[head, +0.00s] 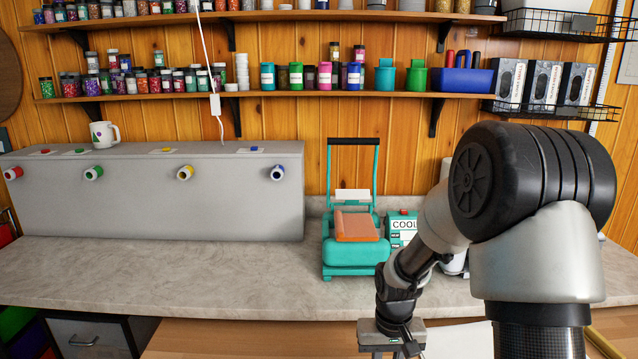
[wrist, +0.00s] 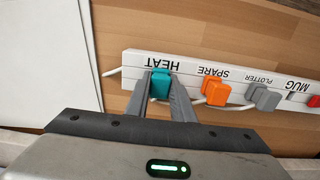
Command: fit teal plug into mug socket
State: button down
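The teal plug (wrist: 160,84) sits at the HEAT place of a white power strip (wrist: 135,60) in the wrist view. My gripper (wrist: 161,78) has one finger on each side of this plug and appears closed against it. The MUG label (wrist: 298,85) is near the right end of the strip, with what looks like a bare socket (wrist: 290,98) beside it; its details are too small to tell. In the head view my gripper (head: 392,345) is low at the bottom edge, and the plug and strip are not visible there.
An orange plug (wrist: 216,91) at SPARE and a grey plug (wrist: 263,97) at PLOTTER stand between HEAT and MUG. A red part (wrist: 314,101) is at the right picture edge. White cords run by the strip. A teal press (head: 355,255) stands on the counter (head: 180,275).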

jog(key=shift+r, duration=0.15)
dwell(0.3)
jog(key=shift+r+p, duration=1.75)
jog(key=shift+r, duration=0.4)
